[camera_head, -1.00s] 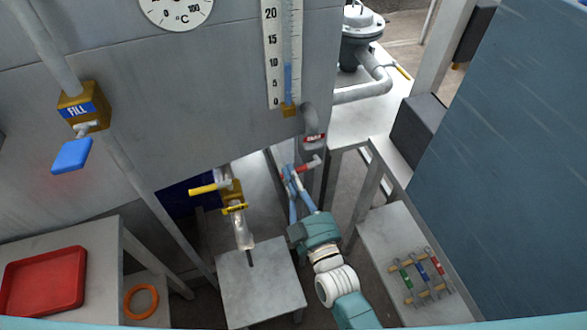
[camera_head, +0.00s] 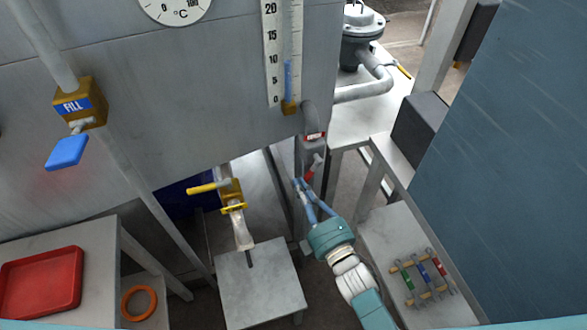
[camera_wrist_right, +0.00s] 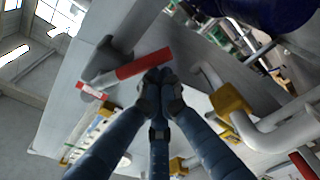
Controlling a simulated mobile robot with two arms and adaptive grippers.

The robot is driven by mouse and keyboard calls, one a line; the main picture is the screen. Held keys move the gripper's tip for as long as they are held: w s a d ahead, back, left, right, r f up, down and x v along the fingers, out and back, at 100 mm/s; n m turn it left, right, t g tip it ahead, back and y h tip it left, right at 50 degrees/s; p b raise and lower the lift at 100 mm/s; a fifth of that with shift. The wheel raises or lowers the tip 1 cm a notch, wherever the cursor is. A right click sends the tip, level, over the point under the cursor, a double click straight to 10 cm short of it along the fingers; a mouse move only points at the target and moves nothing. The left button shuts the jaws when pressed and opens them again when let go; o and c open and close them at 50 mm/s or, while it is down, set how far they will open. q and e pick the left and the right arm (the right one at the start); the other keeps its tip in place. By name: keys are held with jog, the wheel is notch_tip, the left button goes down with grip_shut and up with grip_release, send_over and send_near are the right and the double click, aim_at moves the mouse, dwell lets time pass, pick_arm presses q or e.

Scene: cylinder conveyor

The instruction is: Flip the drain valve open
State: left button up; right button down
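The drain valve's red lever (camera_head: 309,174) is under the tank at the lower end of a grey pipe, below a small red label (camera_head: 314,136). In the head view it stands steeply tilted. In the right wrist view the red lever (camera_wrist_right: 145,64) runs across just beyond my fingertips. My right gripper (camera_head: 302,183) has its blue fingers drawn together at the lever's lower end. In the wrist view its dark fingertips (camera_wrist_right: 160,80) meet right by the lever, seemingly touching it; I cannot confirm contact. Nothing shows held between them. My left gripper is not in view.
A yellow-handled valve (camera_head: 231,195) hangs left of my gripper above a small grey table (camera_head: 258,290). The fill valve (camera_head: 80,104) with a blue paddle is at far left. A red tray (camera_head: 40,284) is lower left. A rack of coloured tools (camera_head: 423,272) stands at right.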

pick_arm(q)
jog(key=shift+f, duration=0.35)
pick_arm(e)
jog(key=shift+w+d+f+n+g, duration=0.2)
jog(key=shift+d+n, duration=0.25)
jog(key=shift+n, duration=0.3)
jog(key=shift+w+d+f+n, duration=0.1)
jog(key=shift+d+f+n, duration=0.3)
jog(key=shift+n, duration=0.4)
jog(key=shift+w+d+f+n+g, duration=0.1)
jog(key=shift+w+d+f+n, duration=0.1)
jog(key=shift+d+n, duration=0.45)
pick_arm(q)
jog(key=shift+b, duration=0.3)
pick_arm(e)
jog(key=shift+a, duration=0.15)
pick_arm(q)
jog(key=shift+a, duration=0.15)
pick_arm(e)
jog(key=shift+a, duration=0.1)
